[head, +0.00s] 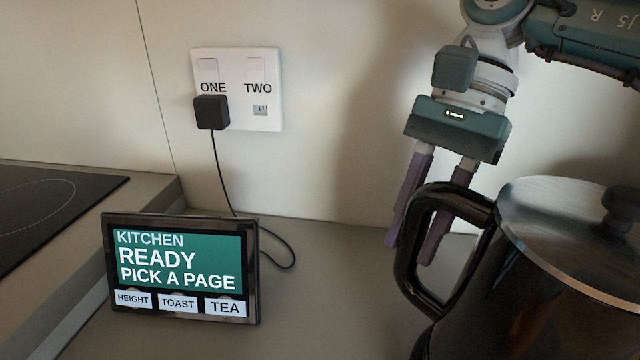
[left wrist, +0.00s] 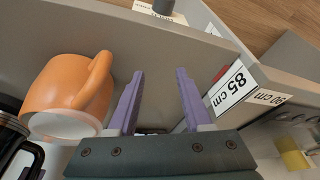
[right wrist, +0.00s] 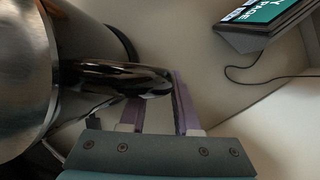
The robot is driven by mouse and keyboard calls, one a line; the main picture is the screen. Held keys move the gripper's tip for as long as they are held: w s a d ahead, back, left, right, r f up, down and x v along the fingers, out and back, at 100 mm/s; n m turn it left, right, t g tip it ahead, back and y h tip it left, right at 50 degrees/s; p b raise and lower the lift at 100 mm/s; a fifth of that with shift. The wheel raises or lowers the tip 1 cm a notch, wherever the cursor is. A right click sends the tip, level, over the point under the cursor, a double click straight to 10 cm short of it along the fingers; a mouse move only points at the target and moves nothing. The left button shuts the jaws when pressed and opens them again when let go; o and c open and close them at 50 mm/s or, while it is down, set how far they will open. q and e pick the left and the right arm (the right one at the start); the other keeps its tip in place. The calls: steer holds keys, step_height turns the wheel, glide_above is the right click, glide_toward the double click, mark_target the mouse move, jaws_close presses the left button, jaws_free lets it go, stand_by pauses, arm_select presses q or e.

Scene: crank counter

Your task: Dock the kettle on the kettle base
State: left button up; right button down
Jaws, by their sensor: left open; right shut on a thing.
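The kettle (head: 500,300) is at the right of the head view, dark-bodied with a steel lid and a black loop handle (head: 462,197). My right gripper (head: 410,250) is shut on this handle, its purple fingers on either side of it. The right wrist view also shows the kettle (right wrist: 25,80), with the handle between the fingers. I cannot make out the kettle base; a dark curved edge beside the kettle there is unclear. My left gripper (left wrist: 160,75) is open and empty, beside an orange mug (left wrist: 70,95) in the left wrist view.
A tilted kitchen screen (head: 180,268) stands on the counter (head: 330,300), with clear counter to its right. Behind it, a black plug (head: 211,112) with a cord sits in socket ONE. A hob (head: 45,210) is at left.

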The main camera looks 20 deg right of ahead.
arm_select(q)
steer(key=shift+f+b, duration=0.3)
steer(key=shift+a, duration=0.15)
arm_select(e)
steer(key=shift+r, duration=0.1)
stand_by(0.4)
arm_select(q)
steer(key=shift+f+b, duration=0.3)
stand_by(0.5)
steer(key=shift+f+b, duration=0.7)
arm_select(e)
steer(key=shift+f, duration=0.7)
steer(key=c, duration=0.9)
jaws_free()
steer(key=shift+f, duration=0.1)
